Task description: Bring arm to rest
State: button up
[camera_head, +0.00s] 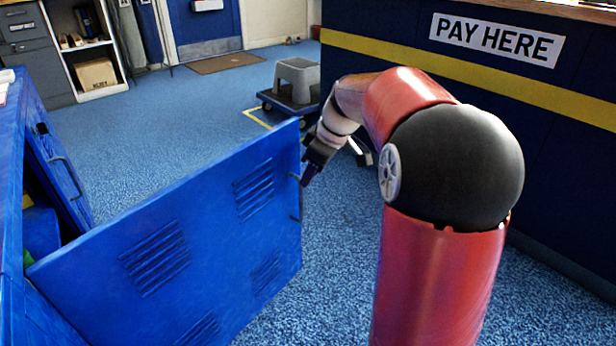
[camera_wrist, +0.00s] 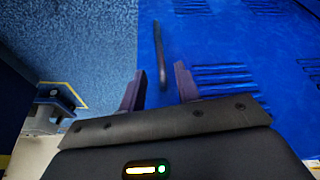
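My gripper (camera_head: 309,172) is at the outer edge of a swung-open blue locker door (camera_head: 215,235) in the head view. In the wrist view my gripper (camera_wrist: 158,76) has its two dark purple fingers apart, with nothing gripped. The thin upright door handle (camera_wrist: 160,55) lies in line with the gap between the fingers, its near end close to the fingertips. Whether it touches a finger I cannot tell. The handle also shows at the door's edge in the head view (camera_head: 297,200). My red arm reaches forward, bent at the black elbow.
The blue locker (camera_head: 10,170) stands at the left, with a second door (camera_head: 55,165) ajar. A dark counter with a PAY HERE sign (camera_head: 497,40) runs along the right. A grey step stool (camera_head: 297,78) sits on a dolly behind my gripper. Blue floor (camera_head: 180,105) is clear beyond the door.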

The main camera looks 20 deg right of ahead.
dwell(0.4)
jog(key=s+a+r+m+h+p, duration=0.1)
jog(key=s+a+r+m+p, duration=0.1)
jog(key=s, duration=0.6)
jog(key=s+a+r+m+t+h+p, duration=0.1)
jog(key=s+a+r+m+p, duration=0.2)
jog(key=s, duration=0.6)
jog(key=s+a+r+m+t+h+p, duration=0.1)
jog(key=s+a+r+m+p, duration=0.1)
jog(key=s, duration=0.7)
notch_tip(320, 180, up, 2)
jog(key=m+p, duration=0.1)
jog(key=p, duration=0.2)
jog(key=shift+s+a+r+m, duration=0.2)
jog(key=shift+a+r+m, duration=0.05)
jog(key=shift+m, duration=0.15)
jog(key=shift+d, duration=0.1)
